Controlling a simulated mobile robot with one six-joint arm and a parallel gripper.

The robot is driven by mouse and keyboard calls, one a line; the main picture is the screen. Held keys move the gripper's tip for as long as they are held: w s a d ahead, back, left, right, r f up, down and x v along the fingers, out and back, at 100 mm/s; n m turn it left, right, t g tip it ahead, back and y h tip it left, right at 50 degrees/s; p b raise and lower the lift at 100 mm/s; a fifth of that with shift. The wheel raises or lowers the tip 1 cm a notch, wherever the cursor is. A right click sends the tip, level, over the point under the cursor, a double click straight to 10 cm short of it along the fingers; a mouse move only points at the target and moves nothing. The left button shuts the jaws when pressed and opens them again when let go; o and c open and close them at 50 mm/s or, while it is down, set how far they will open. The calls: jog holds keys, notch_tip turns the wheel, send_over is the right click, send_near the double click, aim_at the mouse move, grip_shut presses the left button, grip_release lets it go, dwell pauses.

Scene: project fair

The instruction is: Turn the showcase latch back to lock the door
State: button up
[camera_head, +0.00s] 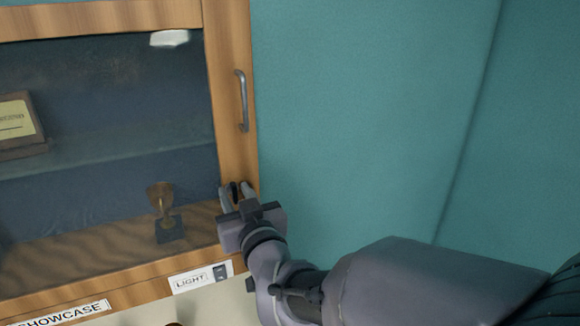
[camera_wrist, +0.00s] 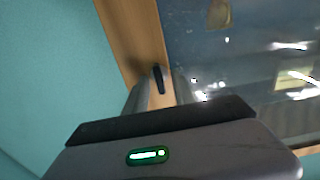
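The showcase has a wooden-framed glass door (camera_head: 223,68) that looks closed, with a metal handle (camera_head: 242,100) on its right stile. The latch is a small dark lever (camera_wrist: 159,79) low on that stile, roughly in line with the stile in the wrist view. It also shows in the head view as a dark shape (camera_head: 234,191) between my fingertips. My gripper (camera_head: 237,190) is at the latch with one finger on each side. In the wrist view my gripper (camera_wrist: 160,86) is open, with wood showing between the fingers and the latch. Contact cannot be told.
Behind the glass are a small trophy (camera_head: 165,212) and a plaque (camera_head: 18,122). A light switch (camera_head: 221,272) with a label is on the rail below. The teal wall (camera_head: 360,110) to the right is bare.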

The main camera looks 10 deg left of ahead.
grip_shut()
jog(key=shift+b, duration=0.3)
jog(key=n+b, duration=0.3)
jog(key=shift+s+f+n+b, duration=0.1)
jog(key=shift+f+n+b, duration=0.1)
jog(key=shift+n+b, duration=0.2)
jog(key=n+b, duration=0.2)
jog(key=n, duration=0.1)
jog(key=shift+a+n, duration=0.1)
jog(key=shift+n, duration=0.2)
jog(key=n+b, duration=0.2)
jog(key=n, duration=0.3)
jog(key=shift+n+b, duration=0.45)
jog(key=shift+n, duration=2.25)
